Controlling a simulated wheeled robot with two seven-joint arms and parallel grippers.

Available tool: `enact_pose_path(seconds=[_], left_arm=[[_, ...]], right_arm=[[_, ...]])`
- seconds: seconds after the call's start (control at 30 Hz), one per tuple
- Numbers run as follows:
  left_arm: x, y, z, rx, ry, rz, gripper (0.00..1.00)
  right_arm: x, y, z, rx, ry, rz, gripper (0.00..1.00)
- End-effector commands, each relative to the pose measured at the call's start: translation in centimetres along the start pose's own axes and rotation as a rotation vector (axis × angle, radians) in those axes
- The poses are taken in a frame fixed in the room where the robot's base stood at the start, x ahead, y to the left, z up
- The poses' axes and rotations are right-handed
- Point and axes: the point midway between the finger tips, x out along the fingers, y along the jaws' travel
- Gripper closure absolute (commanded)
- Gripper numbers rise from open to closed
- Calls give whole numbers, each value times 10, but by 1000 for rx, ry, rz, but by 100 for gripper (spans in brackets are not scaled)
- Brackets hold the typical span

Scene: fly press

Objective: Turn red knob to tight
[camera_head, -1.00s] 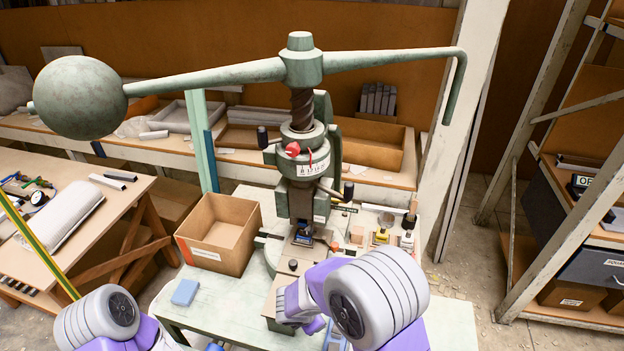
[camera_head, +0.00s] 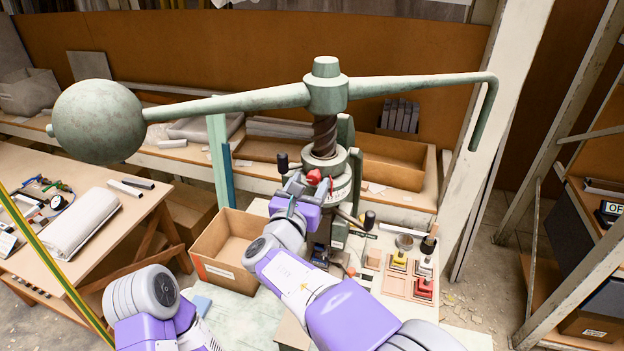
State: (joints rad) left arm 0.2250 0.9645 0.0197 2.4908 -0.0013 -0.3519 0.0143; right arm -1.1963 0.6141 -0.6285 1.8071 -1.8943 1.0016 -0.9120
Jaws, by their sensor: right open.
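The red knob (camera_head: 314,177) sits on the front of the fly press collar, below the threaded screw (camera_head: 325,136). The green fly press (camera_head: 327,93) has a long arm with a ball weight (camera_head: 98,121) on the left. My right gripper (camera_head: 303,184) is raised at the collar, open, with its fingers close to the knob. I cannot tell whether they touch it. My right arm hides the lower front of the press. My left arm is at the bottom left, and its gripper is not visible.
An open cardboard box (camera_head: 230,238) stands left of the press. A board with yellow and red items (camera_head: 398,262) lies to the right. A black-ended handle (camera_head: 368,219) juts out below the collar. A side table (camera_head: 135,208) with tools is at the left.

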Motion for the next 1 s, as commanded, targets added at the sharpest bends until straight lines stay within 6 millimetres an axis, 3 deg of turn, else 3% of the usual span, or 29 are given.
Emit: enact_pose_path(seconds=[0.2, 0.47, 0.8, 1.0], left_arm=[[-2, 1, 0, 0, 0, 0, 57], [-2, 1, 0, 0, 0, 0, 57], [-2, 1, 0, 0, 0, 0, 57], [0, 0, 0, 0, 0, 0, 57]], right_arm=[[18, 0, 0, 1, 1, 0, 43], [19, 0, -1, 1, 1, 1, 43], [18, 0, -1, 1, 2, 1, 95], [18, 0, -1, 11, 2, 1, 97]])
